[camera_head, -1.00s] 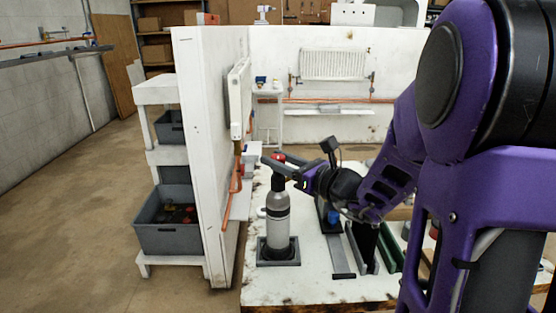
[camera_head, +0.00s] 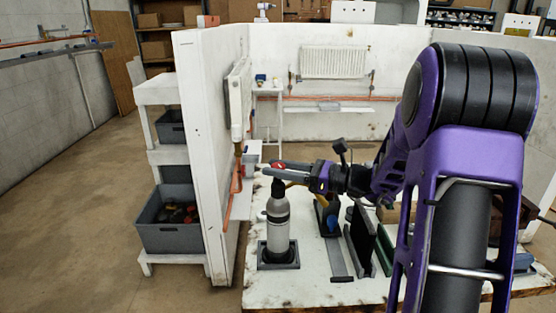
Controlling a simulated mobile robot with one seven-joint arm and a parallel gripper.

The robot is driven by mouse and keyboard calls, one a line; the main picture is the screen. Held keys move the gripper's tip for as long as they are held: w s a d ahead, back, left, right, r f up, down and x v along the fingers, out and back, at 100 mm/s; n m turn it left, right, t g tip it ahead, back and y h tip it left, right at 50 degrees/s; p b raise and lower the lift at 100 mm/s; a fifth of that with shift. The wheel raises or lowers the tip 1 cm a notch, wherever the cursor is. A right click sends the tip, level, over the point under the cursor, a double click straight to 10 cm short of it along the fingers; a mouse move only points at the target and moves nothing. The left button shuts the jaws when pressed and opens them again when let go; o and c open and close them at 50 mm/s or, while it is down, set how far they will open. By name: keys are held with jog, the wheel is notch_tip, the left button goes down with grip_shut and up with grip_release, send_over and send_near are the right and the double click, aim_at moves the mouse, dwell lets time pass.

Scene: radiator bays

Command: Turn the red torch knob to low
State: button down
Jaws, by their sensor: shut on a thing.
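The torch is a silver-grey cylinder (camera_head: 278,222) with a black head, standing upright in a dark square base (camera_head: 278,262) on the white bench. The red torch knob (camera_head: 279,165) shows at the top of the torch, between my fingers. My gripper (camera_head: 277,172) comes in level from the right. Its fingers are shut on the knob and partly cover it. The knob's setting and any marks on it are too small to read.
The white bench (camera_head: 310,285) also bears a long grey strip (camera_head: 338,262), dark upright plates and a blue item. A white partition (camera_head: 200,150) with radiator and copper pipes stands close left of the torch. A grey crate (camera_head: 168,235) sits on a shelf further left.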

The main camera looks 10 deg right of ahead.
jog(key=n+g+y+p, duration=0.1)
jog(key=g, duration=0.1)
jog(key=n+g+y+p, duration=0.1)
jog(key=n+g+p, duration=0.1)
jog(key=g, duration=0.1)
jog(key=shift+r+n, duration=0.2)
jog(key=shift+n, duration=0.1)
jog(key=shift+f+n+g+y+p, duration=0.1)
jog(key=shift+n+g+y+p, duration=0.1)
jog(key=shift+n+g+p, duration=0.95)
jog(key=shift+f+n+g+y+p, duration=0.15)
jog(key=shift+n+g+p, duration=0.4)
jog(key=shift+g, duration=1.1)
jog(key=shift+r, duration=0.1)
jog(key=shift+c, duration=2.4)
grip_release()
jog(key=w+d, duration=0.1)
jog(key=d, duration=1.6)
jog(key=shift+d+p, duration=0.2)
jog(key=shift+p, duration=0.1)
